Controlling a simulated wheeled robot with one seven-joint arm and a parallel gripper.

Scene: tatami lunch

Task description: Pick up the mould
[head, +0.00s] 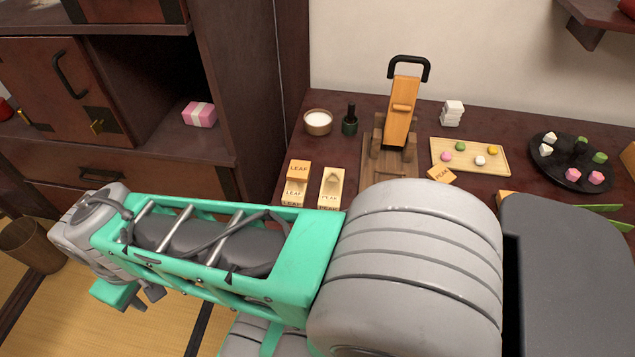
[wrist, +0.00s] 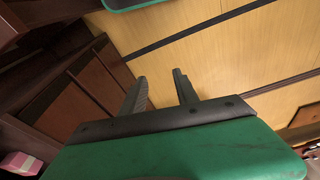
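Wooden mould pieces stand on the dark red table in the head view. Another block marked PEAK (head: 441,175) lies tilted by the tray. My gripper (wrist: 159,76) shows in the wrist view with its two dark fingers apart and nothing between them. It is over the tatami floor, left of the table and away from the moulds. My arm hides the table's front part.
A wooden press (head: 402,112) with a black handle stands behind the moulds. A cup (head: 318,122), a dark bottle (head: 350,120), a sweets tray (head: 470,141) and a black plate (head: 570,178) share the table (head: 375,108). A cabinet (head: 245,90) rises at the left.

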